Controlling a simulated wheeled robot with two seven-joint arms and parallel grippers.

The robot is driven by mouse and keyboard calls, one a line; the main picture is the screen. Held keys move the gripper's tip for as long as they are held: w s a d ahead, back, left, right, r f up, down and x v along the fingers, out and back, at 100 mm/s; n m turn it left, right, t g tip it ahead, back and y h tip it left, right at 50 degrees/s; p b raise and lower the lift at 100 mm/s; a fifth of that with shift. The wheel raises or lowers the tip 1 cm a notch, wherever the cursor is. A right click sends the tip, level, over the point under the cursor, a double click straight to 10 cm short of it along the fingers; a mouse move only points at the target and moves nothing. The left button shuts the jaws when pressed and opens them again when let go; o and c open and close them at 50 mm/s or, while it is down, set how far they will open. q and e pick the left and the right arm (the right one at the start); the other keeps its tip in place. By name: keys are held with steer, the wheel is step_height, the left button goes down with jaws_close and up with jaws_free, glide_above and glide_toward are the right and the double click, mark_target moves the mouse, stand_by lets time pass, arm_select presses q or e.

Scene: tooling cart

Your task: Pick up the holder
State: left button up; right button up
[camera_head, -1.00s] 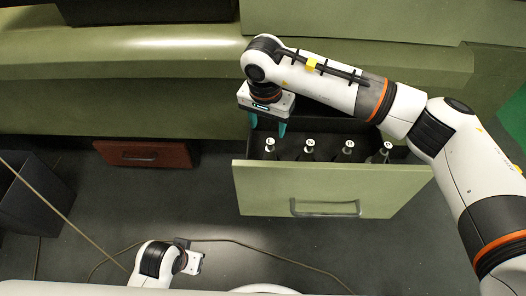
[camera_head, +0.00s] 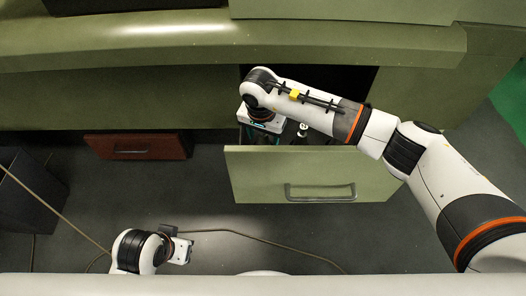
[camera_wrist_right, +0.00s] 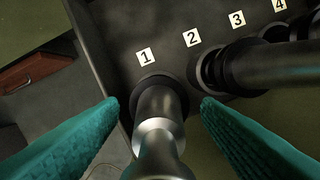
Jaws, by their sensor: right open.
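In the right wrist view, a dark, metal-tipped holder (camera_wrist_right: 160,135) stands at the slot labelled 1 in the drawer. The teal fingers of my right gripper (camera_wrist_right: 160,102) are open, one on each side of this holder, with visible gaps between. In the head view my right gripper (camera_head: 260,138) is down at the left end of the open green drawer (camera_head: 312,175), and its fingertips are largely hidden behind the drawer front. My left gripper (camera_head: 181,251) is low in the head view, away from the drawer; its fingers are not clear.
Another dark holder (camera_wrist_right: 275,68) is close to the right finger, by label 2. More holders stand towards label 4. The drawer's dark wall (camera_wrist_right: 95,55) is close on the left. A red drawer (camera_head: 135,147) and a dark bin (camera_head: 30,195) are further left.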

jaws_close()
stand_by(0.3)
stand_by(1.1)
steer(key=shift+r, duration=0.15)
